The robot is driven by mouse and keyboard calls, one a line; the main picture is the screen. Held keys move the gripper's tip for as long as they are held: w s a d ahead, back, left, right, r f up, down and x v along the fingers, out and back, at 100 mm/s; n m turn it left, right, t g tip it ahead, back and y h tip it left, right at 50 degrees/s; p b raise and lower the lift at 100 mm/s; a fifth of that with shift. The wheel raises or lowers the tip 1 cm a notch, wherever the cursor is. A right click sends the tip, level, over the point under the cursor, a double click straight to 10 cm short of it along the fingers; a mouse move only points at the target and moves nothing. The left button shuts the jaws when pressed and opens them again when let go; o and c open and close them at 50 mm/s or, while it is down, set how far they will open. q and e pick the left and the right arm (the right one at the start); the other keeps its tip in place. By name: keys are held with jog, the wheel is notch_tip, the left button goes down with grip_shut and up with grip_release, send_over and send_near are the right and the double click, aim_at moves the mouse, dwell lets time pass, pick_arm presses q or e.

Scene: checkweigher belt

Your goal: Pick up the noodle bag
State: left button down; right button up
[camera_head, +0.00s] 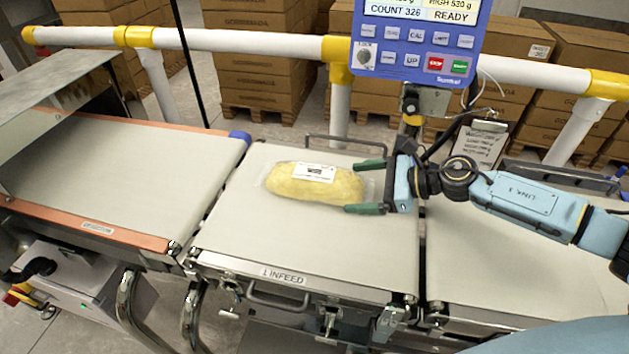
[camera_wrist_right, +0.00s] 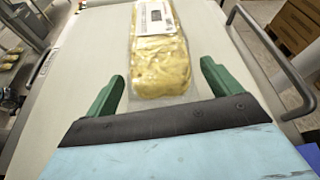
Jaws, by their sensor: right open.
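The noodle bag (camera_head: 314,183) is a clear bag of yellow noodles with a white label, lying flat on the middle belt section marked INFEED. My right gripper (camera_head: 367,187) is open, with green fingers pointing left at the bag's right end. In the right wrist view the noodle bag (camera_wrist_right: 160,58) lies ahead, and its near end reaches between the fingertips of my right gripper (camera_wrist_right: 163,80). The fingers stand apart from the noodles on both sides. My left gripper is not in view.
The middle infeed belt (camera_head: 260,225) is otherwise clear. A metal side rail (camera_head: 350,143) runs along its back edge. A blue control panel (camera_head: 420,45) stands behind. Another belt (camera_head: 120,170) lies left, partly under a metal hood (camera_head: 40,70); a third belt (camera_head: 490,250) lies right.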

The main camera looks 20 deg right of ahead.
aim_at(314, 182)
jog(key=x, duration=0.2)
jog(key=shift+w+a, duration=0.15)
jog(key=shift+a, duration=0.1)
jog(key=shift+w+a+f, duration=0.2)
jog(key=shift+w+a, duration=0.05)
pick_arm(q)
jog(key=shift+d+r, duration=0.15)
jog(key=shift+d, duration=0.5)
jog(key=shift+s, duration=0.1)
pick_arm(e)
jog(key=shift+r, duration=0.1)
jog(key=c, duration=1.1)
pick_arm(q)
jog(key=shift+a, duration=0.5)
